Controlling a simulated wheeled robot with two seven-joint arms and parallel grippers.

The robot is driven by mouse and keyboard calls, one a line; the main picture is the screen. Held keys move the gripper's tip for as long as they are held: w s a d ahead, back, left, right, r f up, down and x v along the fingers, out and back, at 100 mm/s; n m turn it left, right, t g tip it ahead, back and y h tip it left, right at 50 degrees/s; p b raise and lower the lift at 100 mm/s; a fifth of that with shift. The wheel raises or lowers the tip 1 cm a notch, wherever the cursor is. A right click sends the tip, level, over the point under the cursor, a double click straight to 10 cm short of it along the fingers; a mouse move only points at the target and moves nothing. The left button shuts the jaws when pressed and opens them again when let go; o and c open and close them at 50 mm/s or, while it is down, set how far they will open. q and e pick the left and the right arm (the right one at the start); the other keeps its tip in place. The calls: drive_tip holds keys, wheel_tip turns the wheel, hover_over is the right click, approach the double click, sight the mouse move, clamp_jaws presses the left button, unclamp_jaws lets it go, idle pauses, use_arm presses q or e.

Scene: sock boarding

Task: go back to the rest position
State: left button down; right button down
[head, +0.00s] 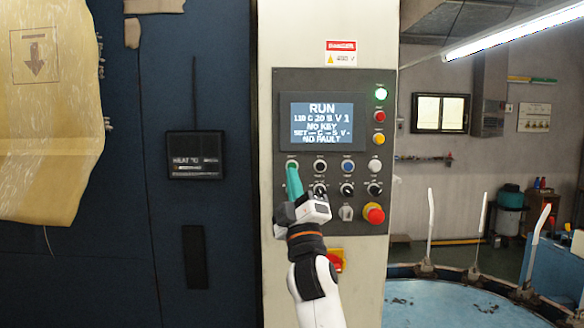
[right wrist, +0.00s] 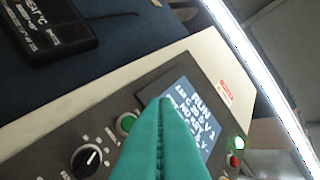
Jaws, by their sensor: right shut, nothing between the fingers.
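My right gripper (head: 292,170) is in front of the control panel (head: 335,80), its teal fingers pointing up at the left button of the upper row. In the right wrist view the fingers (right wrist: 165,105) are pressed together with nothing between them. I cannot tell whether the tips touch the panel. The panel's screen (head: 322,124) reads RUN, NO KEY and NO FAULT. My left gripper is not in view.
A red emergency button (head: 374,214) and several knobs are close right of the gripper. A black temperature display (head: 195,155) is on the dark blue wall at left. A round light-blue table (head: 440,300) with upright white boards stands at lower right.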

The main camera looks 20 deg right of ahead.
idle(0.3)
drive_tip(key=s+d+f+m+g+h, duration=0.1)
drive_tip(key=s+d+f+m+g, duration=0.2)
drive_tip(key=f, duration=0.8)
drive_tip(key=s+f+m+g, duration=0.2)
drive_tip(key=s+f+g, duration=0.15)
drive_tip(key=f, duration=0.75)
drive_tip(key=s+d+f+m+g+h, duration=0.15)
drive_tip(key=f+g, duration=0.35)
drive_tip(key=f, duration=0.7)
drive_tip(key=s+f+m+g+y, duration=0.25)
drive_tip(key=s+f+g, duration=0.25)
drive_tip(key=s+f, duration=0.8)
drive_tip(key=s+a+f+g+y, duration=0.1)
drive_tip(key=s+a+f+g, duration=0.15)
drive_tip(key=s, duration=0.75)
drive_tip(key=s+a+f+g+y, duration=0.1)
drive_tip(key=s+f+g, duration=0.3)
drive_tip(key=s, duration=0.6)
wheel_tip(320, 180, down, 28)
drive_tip(key=s+r+g+b, duration=0.1)
drive_tip(key=s+g, duration=0.1)
drive_tip(key=s+d+f+g+b, duration=0.1)
drive_tip(key=s+d+f, duration=0.2)
drive_tip(key=s+f, duration=1.2)
wheel_tip(320, 180, down, 2)
drive_tip(key=shift+s+f, duration=0.25)
drive_tip(key=shift+s, duration=0.1)
